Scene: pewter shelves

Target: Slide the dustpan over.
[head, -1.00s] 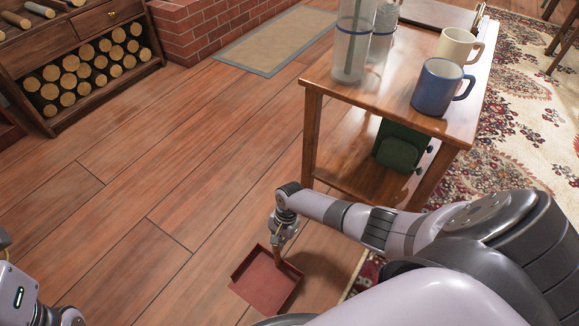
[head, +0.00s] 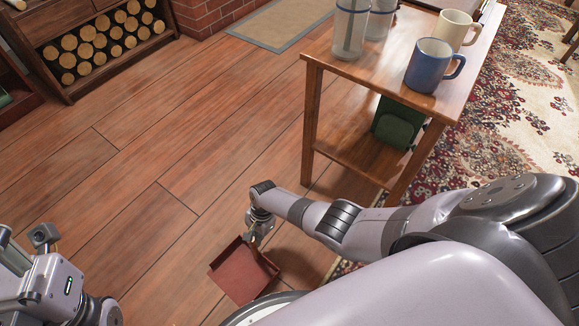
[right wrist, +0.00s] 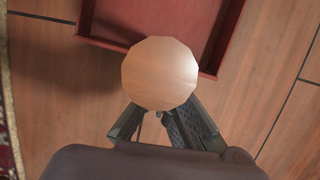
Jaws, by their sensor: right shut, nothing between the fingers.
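The red dustpan (head: 240,276) lies on the wooden floor, low in the middle of the head view. It has a light wooden handle, whose round end (right wrist: 160,73) faces the camera in the right wrist view and hides part of the red pan (right wrist: 170,22). My right gripper (head: 259,230) is at the handle. In the right wrist view, its fingers (right wrist: 160,118) are shut with nothing between them, and the handle end is just past their tips. Whether they touch it I cannot tell. My left gripper (head: 25,238) is at the left edge, fingers apart and empty, far from the dustpan.
A patterned rug (head: 500,130) lies beyond. Floor left of the dustpan is clear up to the log shelf (head: 120,65).

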